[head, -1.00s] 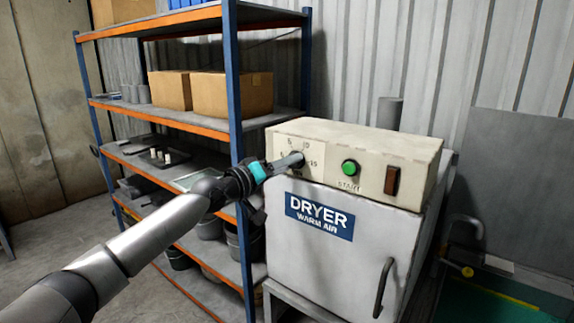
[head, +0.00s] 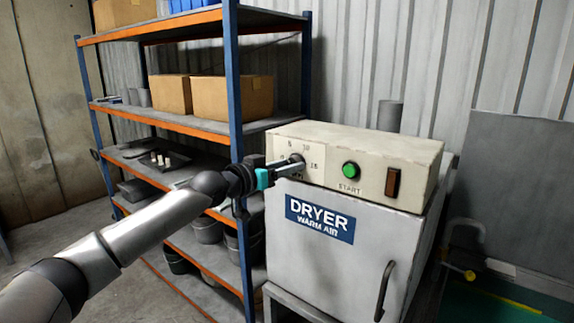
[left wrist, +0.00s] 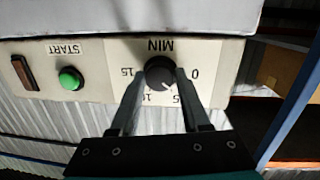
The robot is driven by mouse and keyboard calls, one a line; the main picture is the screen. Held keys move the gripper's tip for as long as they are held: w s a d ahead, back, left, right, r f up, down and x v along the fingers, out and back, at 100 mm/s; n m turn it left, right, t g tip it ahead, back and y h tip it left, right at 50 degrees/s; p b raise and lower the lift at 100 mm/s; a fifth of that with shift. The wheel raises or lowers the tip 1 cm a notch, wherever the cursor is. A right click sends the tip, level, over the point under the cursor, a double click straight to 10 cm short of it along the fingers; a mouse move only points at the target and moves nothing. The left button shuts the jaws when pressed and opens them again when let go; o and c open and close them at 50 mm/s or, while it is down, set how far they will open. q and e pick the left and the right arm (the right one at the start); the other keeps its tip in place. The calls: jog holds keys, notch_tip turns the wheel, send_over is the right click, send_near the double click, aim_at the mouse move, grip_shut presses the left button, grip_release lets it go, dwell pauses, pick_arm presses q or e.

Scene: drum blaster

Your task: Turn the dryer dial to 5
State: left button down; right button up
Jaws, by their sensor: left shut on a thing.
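The dryer (head: 335,245) is a pale box with a blue "DRYER WARM AIR" label and a control panel on top. Its round black dial (left wrist: 160,72) sits on a white scale plate. In the left wrist view the plate appears upside down, with 0 right of the dial, 5 at lower right, 10 below, partly covered, and 15 left. A small light mark on the dial's edge faces lower right, towards the 5. My left gripper (head: 296,162) is shut on the dial, one finger on each side. In the head view the gripper mostly hides the dial. My right gripper is out of view.
The green START button (head: 350,170) and a brown rocker switch (head: 392,181) are to the dial's right. A blue and orange shelf rack (head: 236,100) with boxes (head: 230,96) stands close on the left. A dark door handle (head: 384,290) sticks out below.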

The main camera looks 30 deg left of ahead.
pick_arm(q)
jog(key=shift+r+m+y+p, duration=0.15)
jog(key=shift+m+p, duration=0.4)
jog(key=shift+m, duration=0.3)
jog(key=shift+r+m+y+p, duration=0.15)
jog(key=shift+m+p, duration=0.4)
jog(key=shift+m, duration=0.3)
jog(key=shift+f, duration=0.1)
jog(key=shift+c, duration=1.8)
grip_release()
jog(key=shift+f, duration=0.1)
jog(key=shift+s+f, duration=0.1)
jog(key=s+a+r, duration=0.1)
jog(key=s+a, duration=0.1)
jog(key=s, duration=1.2)
jog(key=shift+s+r, duration=0.4)
